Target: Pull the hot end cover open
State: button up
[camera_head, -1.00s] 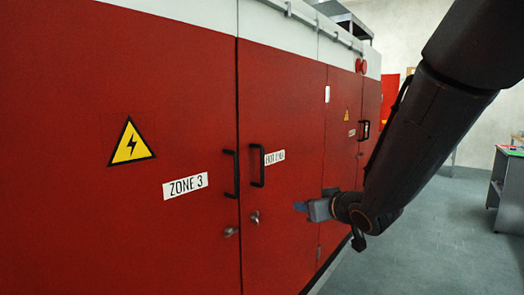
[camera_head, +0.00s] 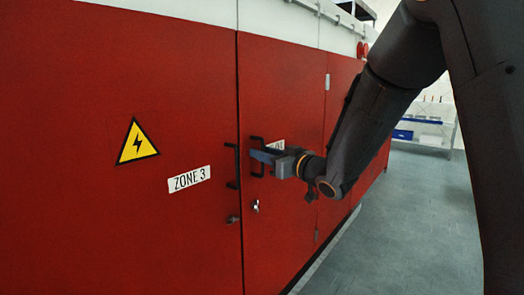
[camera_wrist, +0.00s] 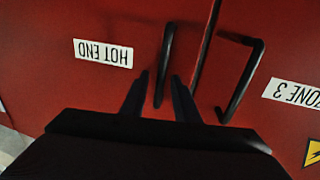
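The hot end cover (camera_head: 285,90) is a red door panel, shut flush beside the Zone 3 panel. Its black bar handle (camera_wrist: 167,45) stands upright near the seam; in the head view its lower end (camera_head: 257,176) shows below my fingers. The HOT END label (camera_wrist: 103,53) is upside down in the wrist view and mostly covered by my gripper in the head view. My gripper (camera_head: 258,155) is at the handle. In the wrist view its two dark fingers (camera_wrist: 161,82) are apart, one on each side of the bar, with gaps showing.
The Zone 3 panel (camera_head: 90,230) has its own black handle (camera_wrist: 240,80) close beside, across the seam. A keyed lock (camera_head: 255,206) sits below the hot end handle. Grey floor (camera_head: 420,230) is clear at the right; a shelf (camera_head: 425,130) stands farther back.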

jog(key=shift+w+a, duration=0.2)
jog(key=shift+w, duration=0.05)
grip_shut()
jog(key=shift+d, duration=0.1)
